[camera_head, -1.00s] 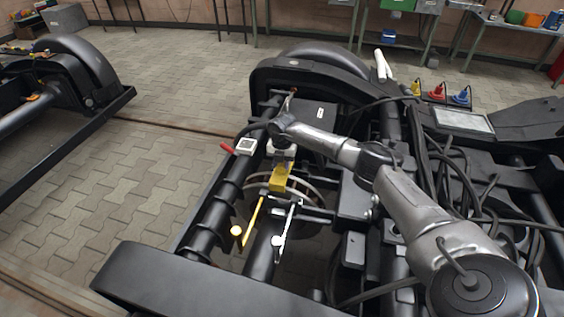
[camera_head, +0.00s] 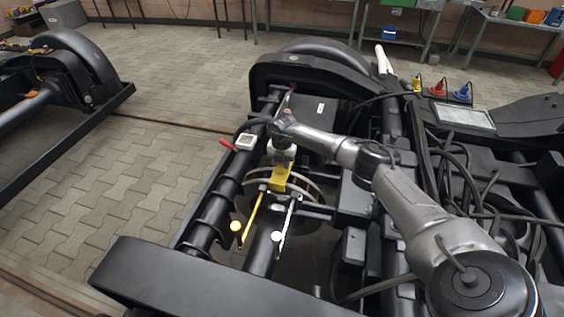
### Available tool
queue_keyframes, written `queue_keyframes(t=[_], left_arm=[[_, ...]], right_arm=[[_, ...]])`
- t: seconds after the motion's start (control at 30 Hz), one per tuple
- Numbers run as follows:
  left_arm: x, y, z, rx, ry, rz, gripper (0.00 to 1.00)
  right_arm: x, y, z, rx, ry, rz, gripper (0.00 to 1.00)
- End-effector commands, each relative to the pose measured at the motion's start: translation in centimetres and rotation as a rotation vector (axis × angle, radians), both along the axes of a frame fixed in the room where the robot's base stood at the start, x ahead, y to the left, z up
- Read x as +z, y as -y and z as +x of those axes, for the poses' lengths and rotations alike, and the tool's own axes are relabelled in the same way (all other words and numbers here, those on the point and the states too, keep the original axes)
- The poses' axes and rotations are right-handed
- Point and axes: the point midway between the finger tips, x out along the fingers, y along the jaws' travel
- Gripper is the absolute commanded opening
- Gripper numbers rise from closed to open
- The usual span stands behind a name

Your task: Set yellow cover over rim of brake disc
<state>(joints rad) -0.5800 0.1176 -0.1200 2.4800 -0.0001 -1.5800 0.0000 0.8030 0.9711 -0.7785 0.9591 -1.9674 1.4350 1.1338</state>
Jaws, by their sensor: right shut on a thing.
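The yellow cover (camera_head: 279,181) is a small block in the middle of the camera_head view. My right gripper (camera_head: 280,168) points down from above and is shut on it. The brake disc (camera_head: 313,191) is a grey-brown ring on the axle, just below and behind the cover. The cover appears at the disc's upper rim; I cannot tell whether it touches or straddles it. The gripper and cover hide part of the rim. My left gripper is out of view.
A small box with a red handle (camera_head: 245,141) sits on the frame to the left. Black cables (camera_head: 455,165) lie at right. The paved floor (camera_head: 130,185) at left is clear.

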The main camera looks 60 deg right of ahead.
Motion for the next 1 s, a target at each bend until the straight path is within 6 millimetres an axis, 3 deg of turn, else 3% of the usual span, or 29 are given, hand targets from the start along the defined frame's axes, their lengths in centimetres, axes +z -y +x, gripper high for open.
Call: queue_keyframes(t=[1.0], left_arm=[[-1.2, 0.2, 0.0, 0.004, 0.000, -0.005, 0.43]], right_arm=[[-2.5, 0.0, 0.0, 0.000, 0.001, 0.000, 0.04]])
